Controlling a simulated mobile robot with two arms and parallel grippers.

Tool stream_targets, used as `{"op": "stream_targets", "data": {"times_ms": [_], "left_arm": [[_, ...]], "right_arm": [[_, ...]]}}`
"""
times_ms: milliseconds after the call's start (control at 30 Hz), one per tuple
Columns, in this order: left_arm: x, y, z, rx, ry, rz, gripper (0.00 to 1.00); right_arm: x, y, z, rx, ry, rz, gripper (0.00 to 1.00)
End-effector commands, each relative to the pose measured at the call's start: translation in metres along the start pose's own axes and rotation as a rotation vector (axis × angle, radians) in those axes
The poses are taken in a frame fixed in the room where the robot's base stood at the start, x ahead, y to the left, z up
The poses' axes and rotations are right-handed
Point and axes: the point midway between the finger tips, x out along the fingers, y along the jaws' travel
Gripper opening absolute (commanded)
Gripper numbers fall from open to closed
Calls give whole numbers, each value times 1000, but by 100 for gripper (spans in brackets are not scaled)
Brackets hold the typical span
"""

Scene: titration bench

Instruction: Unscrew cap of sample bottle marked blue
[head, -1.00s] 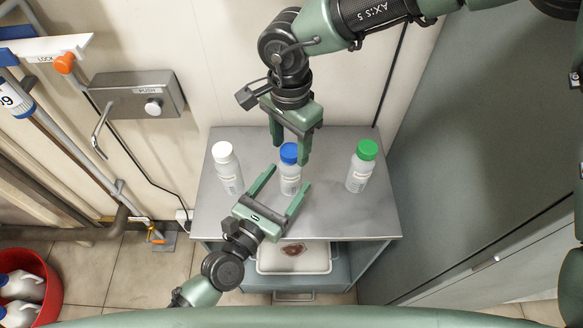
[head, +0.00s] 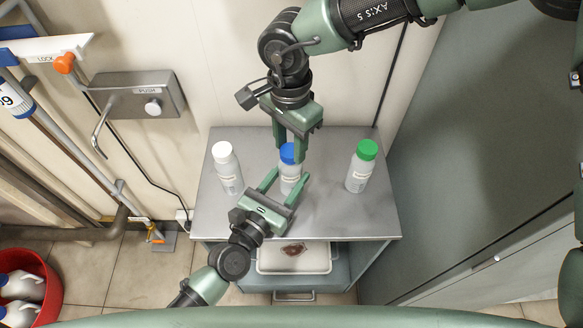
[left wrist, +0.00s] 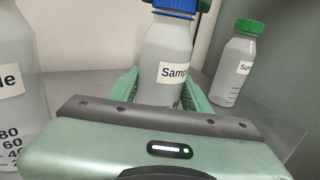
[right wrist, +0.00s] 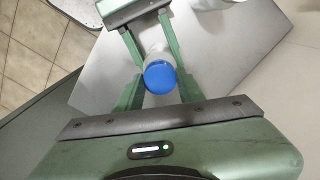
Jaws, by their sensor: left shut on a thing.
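The sample bottle with the blue cap stands upright in the middle of the grey bench top; its body (head: 290,186) is pale with a white label (left wrist: 174,72). My left gripper (head: 287,181) is shut on the bottle body from the front, one finger on each side, below the cap. My right gripper (head: 291,150) comes from above, its fingers on either side of the blue cap (right wrist: 160,77). In the right wrist view gaps show between those fingers and the cap, so it is open.
A white-capped bottle (head: 227,168) stands left and a green-capped bottle (head: 361,167) right on the bench (head: 335,215). A white tray (head: 325,262) sits on the shelf below. A wall is behind, a grey cabinet (head: 470,150) at right.

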Motion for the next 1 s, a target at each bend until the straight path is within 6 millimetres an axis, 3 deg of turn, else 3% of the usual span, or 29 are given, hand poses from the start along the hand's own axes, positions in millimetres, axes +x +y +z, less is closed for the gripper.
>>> {"op": "stream_targets", "data": {"times_ms": [33, 67, 267, 1000], "left_arm": [[0, 0, 0, 0, 0, 0, 0], [0, 0, 0, 0, 0, 0, 0], [0, 0, 0, 0, 0, 0, 0], [0, 0, 0, 0, 0, 0, 0]], "right_arm": [[0, 0, 0, 0, 0, 0, 9], [0, 0, 0, 0, 0, 0, 0], [0, 0, 0, -35, -2, 0, 0], [0, 1, 0, -1312, -6, -2, 0]]}}
